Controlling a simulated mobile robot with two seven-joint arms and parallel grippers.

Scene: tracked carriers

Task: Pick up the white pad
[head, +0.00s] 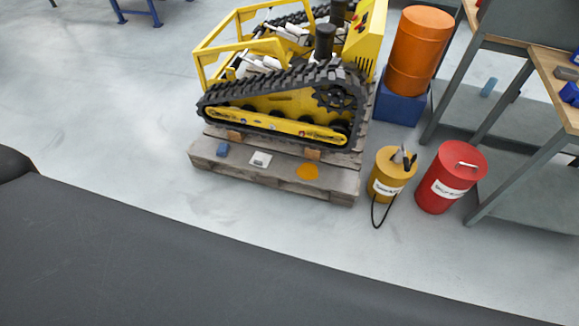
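A small white pad (260,159) lies on the front ledge of the wooden pallet (230,177), below the track of a yellow tracked carrier (283,115). A small blue block (223,150) is to its left on the same ledge. An orange flat patch (307,171) is to its right. The pad looks uncovered, and its fine detail is too small to tell. Neither of my grippers shows in the head view.
A yellow can with a hose (391,175) and a red drum (449,178) stand right of the pallet. An orange barrel (420,50) sits on a blue base behind them. A workbench (553,85) is at the right. The floor left of the pallet is clear.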

